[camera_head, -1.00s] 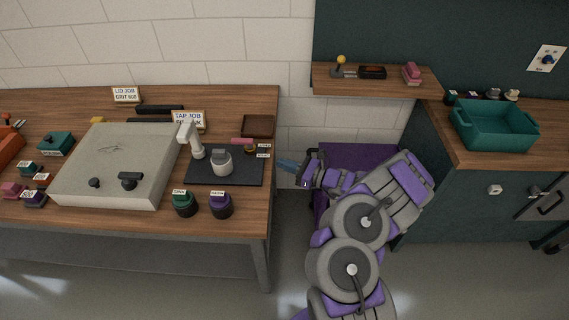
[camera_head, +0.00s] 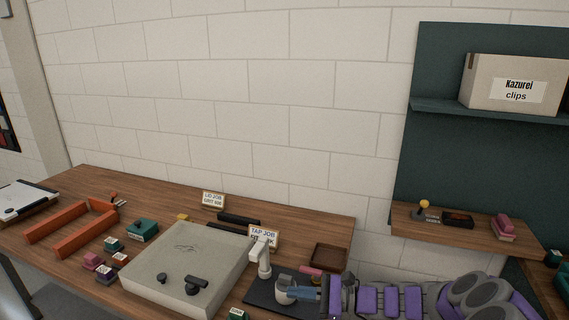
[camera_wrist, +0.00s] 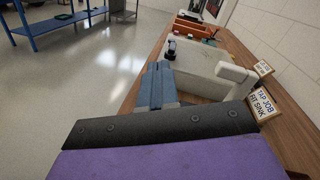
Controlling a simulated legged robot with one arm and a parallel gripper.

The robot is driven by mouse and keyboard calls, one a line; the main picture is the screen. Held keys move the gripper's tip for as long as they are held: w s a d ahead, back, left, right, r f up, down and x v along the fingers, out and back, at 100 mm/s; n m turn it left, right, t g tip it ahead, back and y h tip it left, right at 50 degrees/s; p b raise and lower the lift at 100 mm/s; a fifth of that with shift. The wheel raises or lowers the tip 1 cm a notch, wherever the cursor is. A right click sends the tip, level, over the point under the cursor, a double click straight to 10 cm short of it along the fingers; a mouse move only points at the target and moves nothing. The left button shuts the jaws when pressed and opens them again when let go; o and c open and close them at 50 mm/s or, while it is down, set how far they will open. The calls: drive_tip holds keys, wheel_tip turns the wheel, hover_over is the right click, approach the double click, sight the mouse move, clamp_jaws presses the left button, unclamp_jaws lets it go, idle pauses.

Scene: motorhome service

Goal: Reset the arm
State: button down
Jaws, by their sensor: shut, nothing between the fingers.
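My gripper (camera_head: 303,294) has blue-grey fingers and sits at the lower middle of the head view, in front of the white mug-like part on the dark mat. My purple and grey arm reaches in from the lower right. In the wrist view the fingers (camera_wrist: 157,86) lie together, shut and empty, pointing along the workbench. Whether they touch anything cannot be told, but nothing is held.
A small shelf (camera_head: 455,236) and a clips box (camera_head: 515,85) are at right. Open floor (camera_wrist: 75,95) lies left in the wrist view.

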drive_tip(key=s+a+r+n+g+h, duration=0.3)
drive_tip(key=s+n+g, duration=0.15)
drive_tip(key=s, duration=0.45)
drive_tip(key=s+a+r+n+g+h, duration=0.35)
drive_tip(key=s+n, duration=0.25)
drive_tip(key=s, duration=0.3)
drive_tip(key=s+d+f+n+t+h, duration=0.2)
drive_tip(key=s+d+n+h, duration=0.3)
drive_tip(key=s+d+h, duration=0.6)
drive_tip(key=s+d+t, duration=0.1)
drive_tip(key=s+d, duration=0.4)
drive_tip(key=s, duration=0.2)
drive_tip(key=shift+s+d+f, duration=0.15)
drive_tip(key=shift+s+f, duration=0.1)
drive_tip(key=shift+f, duration=0.05)
